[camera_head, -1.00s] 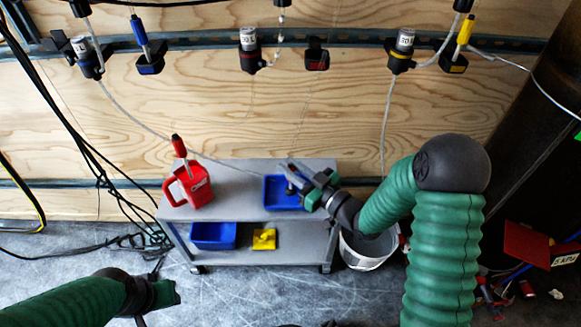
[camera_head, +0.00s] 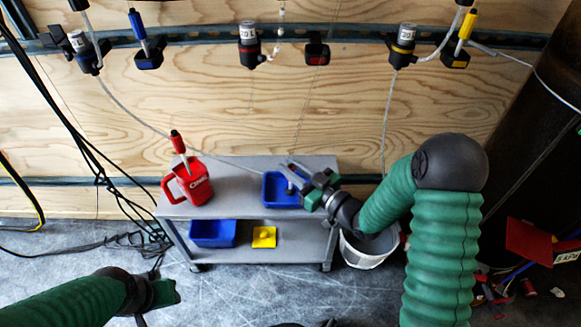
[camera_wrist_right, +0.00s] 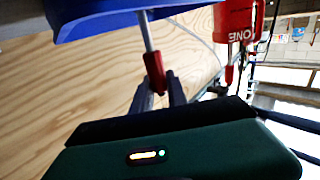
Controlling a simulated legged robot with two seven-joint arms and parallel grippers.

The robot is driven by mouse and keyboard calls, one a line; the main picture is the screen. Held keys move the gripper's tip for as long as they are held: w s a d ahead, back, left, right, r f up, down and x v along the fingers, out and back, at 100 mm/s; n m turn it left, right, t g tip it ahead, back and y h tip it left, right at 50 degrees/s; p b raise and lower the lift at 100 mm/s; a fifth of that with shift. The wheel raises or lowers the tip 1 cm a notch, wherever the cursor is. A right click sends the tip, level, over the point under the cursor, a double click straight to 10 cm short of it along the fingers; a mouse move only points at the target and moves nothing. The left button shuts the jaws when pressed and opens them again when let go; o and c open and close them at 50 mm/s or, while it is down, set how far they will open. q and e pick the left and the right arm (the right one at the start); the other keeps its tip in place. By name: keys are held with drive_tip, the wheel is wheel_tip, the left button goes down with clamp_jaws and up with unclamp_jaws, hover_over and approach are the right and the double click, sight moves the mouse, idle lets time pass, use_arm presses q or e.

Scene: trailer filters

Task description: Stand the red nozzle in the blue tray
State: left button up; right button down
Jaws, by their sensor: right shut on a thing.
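The blue tray (camera_head: 270,196) sits on the top of the grey cart; its underside and rim show at the top of the tilted right wrist view (camera_wrist_right: 90,22). My right gripper (camera_head: 290,172) is over the tray. In the right wrist view its fingers (camera_wrist_right: 160,92) are shut on the red nozzle (camera_wrist_right: 154,72), whose pale stem overlaps the tray. Whether the stem touches the tray floor is unclear. In the head view the held nozzle is hard to make out among the fingers. My left gripper (camera_head: 165,293) is low at the left, away from the cart, its fingers unclear.
A red jug (camera_head: 197,187) with a red-topped pale stem stands left of the tray on the cart (camera_head: 235,180). A blue bin (camera_head: 213,234) and a yellow block (camera_head: 263,237) are on the lower shelf. A white bucket (camera_head: 366,254) stands right. Hoses and holders line the wall.

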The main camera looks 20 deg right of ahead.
drive_tip(key=shift+f, duration=0.1)
drive_tip(key=c, duration=1.2)
unclamp_jaws()
drive_tip(key=shift+c, duration=0.2)
drive_tip(key=p+v, duration=0.5)
drive_tip(key=v, duration=1.1)
drive_tip(key=shift+s+d+p, duration=0.2)
drive_tip(key=shift+s+p, duration=0.15)
drive_tip(key=shift+w, duration=0.1)
